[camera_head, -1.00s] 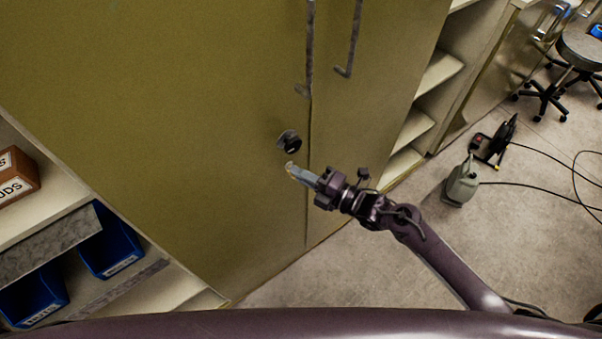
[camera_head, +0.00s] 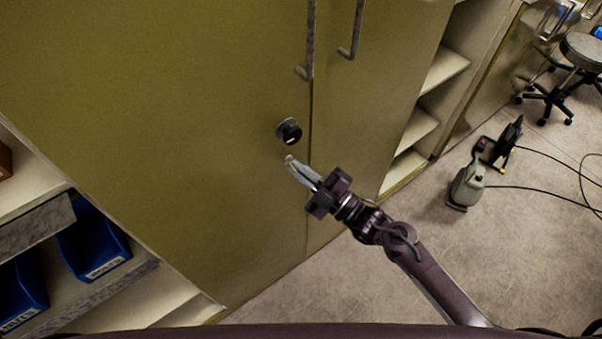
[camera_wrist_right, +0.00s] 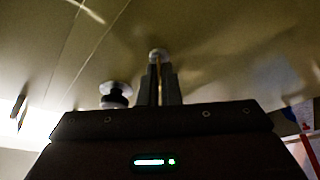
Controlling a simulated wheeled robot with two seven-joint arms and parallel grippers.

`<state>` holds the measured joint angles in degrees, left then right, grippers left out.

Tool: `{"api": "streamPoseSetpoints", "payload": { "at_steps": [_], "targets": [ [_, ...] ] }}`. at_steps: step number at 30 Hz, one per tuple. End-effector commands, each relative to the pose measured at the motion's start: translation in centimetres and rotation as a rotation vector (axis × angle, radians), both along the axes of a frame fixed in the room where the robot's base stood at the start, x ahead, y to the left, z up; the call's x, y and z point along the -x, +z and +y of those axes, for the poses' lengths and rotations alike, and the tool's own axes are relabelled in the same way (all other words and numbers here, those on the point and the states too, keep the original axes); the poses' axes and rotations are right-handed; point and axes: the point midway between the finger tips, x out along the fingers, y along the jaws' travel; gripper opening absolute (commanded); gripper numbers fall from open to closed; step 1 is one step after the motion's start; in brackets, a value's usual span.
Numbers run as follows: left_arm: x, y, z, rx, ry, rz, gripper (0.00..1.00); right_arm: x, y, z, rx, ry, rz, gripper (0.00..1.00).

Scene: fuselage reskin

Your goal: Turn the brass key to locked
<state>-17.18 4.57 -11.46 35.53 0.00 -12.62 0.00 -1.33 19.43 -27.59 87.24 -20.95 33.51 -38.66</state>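The olive cabinet door (camera_head: 190,110) carries a dark round knob (camera_head: 288,131) on a pale disc. Just below it my right gripper (camera_head: 290,161) reaches up to the door, its pale fingers pointing at a small pale, brassy round piece. This may be the brass key or its lock plate, but it is too small to tell. In the right wrist view the fingers (camera_wrist_right: 161,82) end at a pale disc (camera_wrist_right: 158,54), with a thin brassy strip between them. Whether they grip it is unclear. The knob (camera_wrist_right: 115,92) stands to their left. My left gripper is not in view.
Two long bar handles (camera_head: 309,45) hang on the doors above the knob. Shelves with blue bins (camera_head: 92,245) are at lower left. Open shelves (camera_head: 443,72) stand to the right. A grey-green canister (camera_head: 466,187), cable reel and stool (camera_head: 583,50) are on the floor.

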Motion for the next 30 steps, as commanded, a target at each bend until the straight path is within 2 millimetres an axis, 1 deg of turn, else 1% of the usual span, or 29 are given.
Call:
{"api": "streamPoseSetpoints", "payload": {
  "at_steps": [1, 3, 11, 21, 30],
  "targets": [
    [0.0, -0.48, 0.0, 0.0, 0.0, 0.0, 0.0, 0.04, -0.36, 0.04, -0.037, -0.002, 0.028, 0.0],
    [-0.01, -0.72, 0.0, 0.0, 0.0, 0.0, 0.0, 0.1, -0.38, 0.07, -0.091, -0.001, 0.068, 0.0],
    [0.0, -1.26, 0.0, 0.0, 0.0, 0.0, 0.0, 0.16, -0.35, 0.17, -0.29, -0.002, 0.214, 0.0],
    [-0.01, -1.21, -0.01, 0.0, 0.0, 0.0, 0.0, 0.27, -0.29, 0.31, -0.519, -0.001, 0.38, 0.0],
    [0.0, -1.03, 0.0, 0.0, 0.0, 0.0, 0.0, 0.29, -0.32, 0.37, -0.64, -0.001, 0.47, 0.0]
  ]
}}
